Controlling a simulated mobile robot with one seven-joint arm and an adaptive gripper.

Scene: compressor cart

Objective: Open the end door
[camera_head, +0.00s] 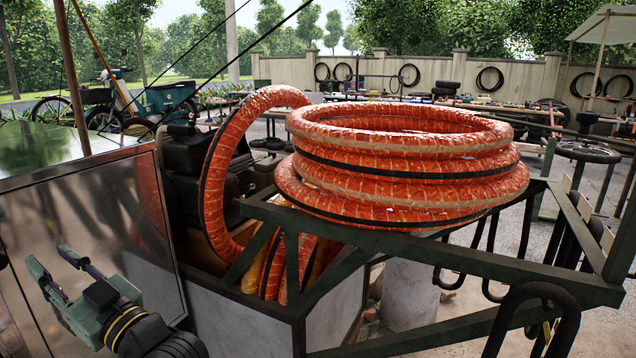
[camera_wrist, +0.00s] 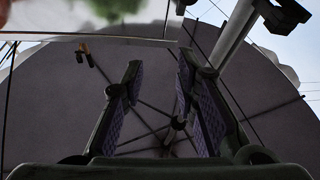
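A shiny metal panel (camera_head: 95,235) of the cart stands at the left in the head view and reflects the surroundings. It looks like the end door, but I cannot tell for sure, and no handle shows clearly. It looks closed. My gripper (camera_head: 54,262) is in front of this panel at the lower left, its fingers spread and pointing up and to the left. Nothing is between them. In the wrist view my gripper (camera_wrist: 160,62) is also open and empty, facing up toward a grey umbrella-like canopy (camera_wrist: 60,110). The panel cannot be clearly made out there.
Coiled orange hose (camera_head: 400,165) rests on the cart's green metal frame (camera_head: 430,255), right of the panel. Black hose loops (camera_head: 540,295) hang at the lower right. A dark engine (camera_head: 195,160) sits behind the panel. A wooden post (camera_head: 75,75) rises at the left.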

